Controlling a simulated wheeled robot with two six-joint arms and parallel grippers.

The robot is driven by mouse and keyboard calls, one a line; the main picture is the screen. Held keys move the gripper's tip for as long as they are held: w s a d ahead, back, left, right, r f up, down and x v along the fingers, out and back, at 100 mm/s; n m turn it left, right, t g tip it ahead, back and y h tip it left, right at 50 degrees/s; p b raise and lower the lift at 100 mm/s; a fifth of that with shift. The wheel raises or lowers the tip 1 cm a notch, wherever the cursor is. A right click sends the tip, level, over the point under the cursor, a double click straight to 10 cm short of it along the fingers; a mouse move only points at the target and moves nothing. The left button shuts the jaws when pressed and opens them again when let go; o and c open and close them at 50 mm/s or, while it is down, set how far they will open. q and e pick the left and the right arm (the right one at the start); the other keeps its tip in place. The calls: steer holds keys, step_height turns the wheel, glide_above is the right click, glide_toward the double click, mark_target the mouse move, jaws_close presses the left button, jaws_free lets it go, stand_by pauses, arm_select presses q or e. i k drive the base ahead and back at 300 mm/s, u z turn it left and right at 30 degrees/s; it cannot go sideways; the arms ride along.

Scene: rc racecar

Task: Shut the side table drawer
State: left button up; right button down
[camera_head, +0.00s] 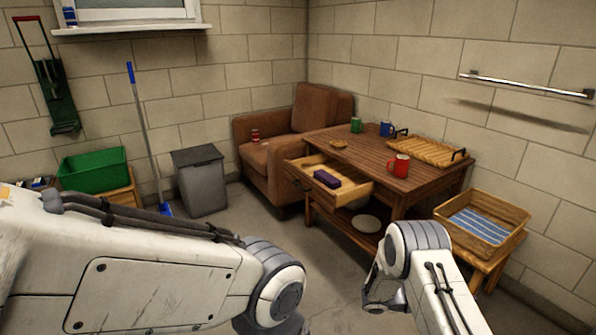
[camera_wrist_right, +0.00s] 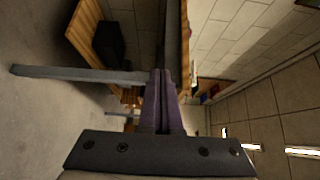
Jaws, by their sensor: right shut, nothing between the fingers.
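The wooden side table (camera_head: 425,178) stands against the right wall. Its drawer (camera_head: 352,190) is pulled out toward the lower left, and a dark purple block (camera_head: 327,179) lies in it. The drawer's wooden front (camera_head: 310,183) faces left with a dark handle. My right gripper (camera_head: 376,300) is low in front of the table, apart from the drawer. In the right wrist view its fingers (camera_wrist_right: 158,100) are shut together with nothing between them. My left arm comes in from the left, but its gripper is out of the picture.
The tabletop holds a red mug (camera_head: 398,166), green and blue mugs, and a wicker tray (camera_head: 430,152). A plate (camera_head: 367,223) lies on the lower shelf. A brown armchair (camera_head: 275,160) stands close behind the drawer. A basket (camera_head: 484,222) is at right. The floor in front is clear.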

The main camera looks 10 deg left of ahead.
mark_target(356, 185)
steer(key=u, duration=0.15)
steer(key=i, duration=0.95)
steer(key=u, duration=0.8)
steer(key=i, duration=0.65)
steer(key=u, duration=0.25)
